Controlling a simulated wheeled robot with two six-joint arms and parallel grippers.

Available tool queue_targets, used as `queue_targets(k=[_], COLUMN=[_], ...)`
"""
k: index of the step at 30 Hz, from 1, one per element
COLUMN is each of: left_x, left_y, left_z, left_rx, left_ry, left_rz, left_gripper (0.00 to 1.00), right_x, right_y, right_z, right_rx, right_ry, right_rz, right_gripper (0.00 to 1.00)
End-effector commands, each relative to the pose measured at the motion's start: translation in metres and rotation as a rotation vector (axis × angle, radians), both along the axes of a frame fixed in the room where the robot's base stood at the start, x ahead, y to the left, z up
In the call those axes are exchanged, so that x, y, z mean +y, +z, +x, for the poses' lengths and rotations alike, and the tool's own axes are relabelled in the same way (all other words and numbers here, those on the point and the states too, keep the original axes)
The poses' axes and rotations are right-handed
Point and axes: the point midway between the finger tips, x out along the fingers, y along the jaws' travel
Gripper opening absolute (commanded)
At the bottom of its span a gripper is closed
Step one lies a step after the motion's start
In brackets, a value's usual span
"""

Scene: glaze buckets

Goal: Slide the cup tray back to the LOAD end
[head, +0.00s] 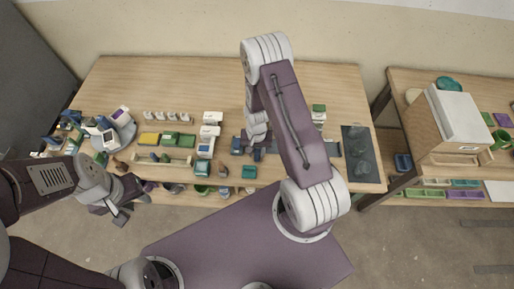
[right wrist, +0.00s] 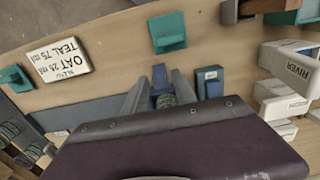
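I cannot clearly make out the cup tray. A dark grey strip (right wrist: 72,118), with blue blocks at its left part in the head view, runs along the table partly behind my right arm. My right gripper (right wrist: 160,85) points down at this part; its fingers stand apart on either side of a small blue piece with a greenish round thing below it. I cannot tell whether they touch it. In the head view my right arm hides most of this spot. A blue block (right wrist: 208,82) stands just right of the fingers. My left gripper (head: 128,207) is empty, fingers apart, off the table's front left.
A white card (right wrist: 58,60) reading OAT 25, TEAL 75 ml lies near teal blocks (right wrist: 167,32). White boxes (right wrist: 290,68) stand at the right of the wrist view. A dark panel with round things (head: 359,152) lies at the table's right end. The table's back (head: 170,78) is clear.

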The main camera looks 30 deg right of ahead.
Motion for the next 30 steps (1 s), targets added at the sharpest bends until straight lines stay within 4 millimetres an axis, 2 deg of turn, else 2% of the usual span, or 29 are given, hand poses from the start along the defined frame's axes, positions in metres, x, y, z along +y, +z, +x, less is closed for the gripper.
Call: queue_targets(k=[5,6,9,10,16,30], left_x=[0.000,0.000,0.000,0.000,0.000,0.000], left_y=[0.001,0.001,0.001,0.001,0.001,0.004], left_z=[0.000,0.000,0.000,0.000,0.000,0.000], left_rx=[0.000,0.000,0.000,0.000,0.000,0.000], left_ry=[0.000,0.000,0.000,0.000,0.000,0.000], left_rz=[0.000,0.000,0.000,0.000,0.000,0.000], left_gripper=[0.36,0.36,0.36,0.36,0.36,0.36], right_x=[0.000,0.000,0.000,0.000,-0.003,-0.038], right_y=[0.001,0.001,0.001,0.001,0.001,0.001], right_z=[0.000,0.000,0.000,0.000,-0.002,-0.022], right_rx=[0.000,0.000,0.000,0.000,0.000,-0.001], right_ry=[0.000,0.000,0.000,0.000,-0.002,-0.004], right_rz=[0.000,0.000,0.000,0.000,0.000,-0.001], right_gripper=[0.33,0.30,0.02,0.00,0.00,0.00])
